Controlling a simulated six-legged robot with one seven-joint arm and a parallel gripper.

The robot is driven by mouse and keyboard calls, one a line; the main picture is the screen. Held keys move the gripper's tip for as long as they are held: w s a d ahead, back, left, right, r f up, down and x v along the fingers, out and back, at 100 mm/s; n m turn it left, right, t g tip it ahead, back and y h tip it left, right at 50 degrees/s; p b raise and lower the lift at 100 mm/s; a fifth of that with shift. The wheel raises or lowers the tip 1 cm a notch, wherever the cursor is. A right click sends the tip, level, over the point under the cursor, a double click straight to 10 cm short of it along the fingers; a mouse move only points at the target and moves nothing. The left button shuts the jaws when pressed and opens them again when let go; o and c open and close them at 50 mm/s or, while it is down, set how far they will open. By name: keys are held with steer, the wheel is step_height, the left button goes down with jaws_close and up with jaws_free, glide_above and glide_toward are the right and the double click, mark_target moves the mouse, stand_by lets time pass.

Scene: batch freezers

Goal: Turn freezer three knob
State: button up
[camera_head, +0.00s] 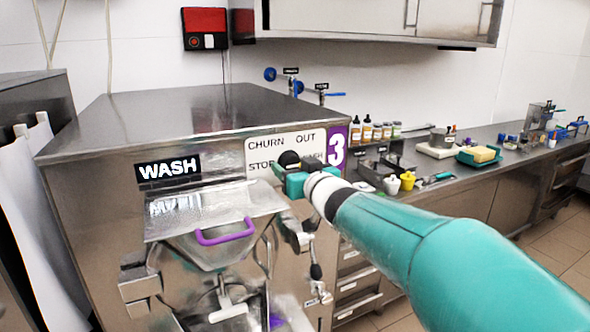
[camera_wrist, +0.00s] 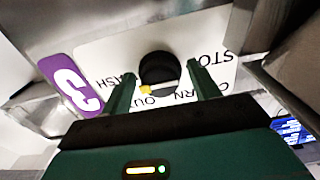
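The freezer three knob (camera_wrist: 158,70) is round and black with a small yellow mark on its edge. It sits on a white label plate (camera_wrist: 100,50) reading CHURN, OUT, STOP and WASH, which appears upside down in the wrist view. A purple "3" sign (camera_head: 337,149) is beside the plate. In the head view the knob (camera_head: 289,159) shows just above my gripper (camera_head: 291,172). In the wrist view my gripper (camera_wrist: 160,72) is open, with one green finger on each side of the knob. I cannot tell whether the fingers touch it.
The steel freezer (camera_head: 110,215) carries a black WASH sign (camera_head: 169,169) and a front hatch with a purple handle (camera_head: 225,233). Blue-handled taps (camera_head: 295,86) stand behind it. A counter (camera_head: 470,170) with bottles, pots and trays runs to the right.

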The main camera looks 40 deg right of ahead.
steer(key=v, duration=1.4)
steer(key=shift+s, duration=0.2)
stand_by(0.3)
stand_by(0.4)
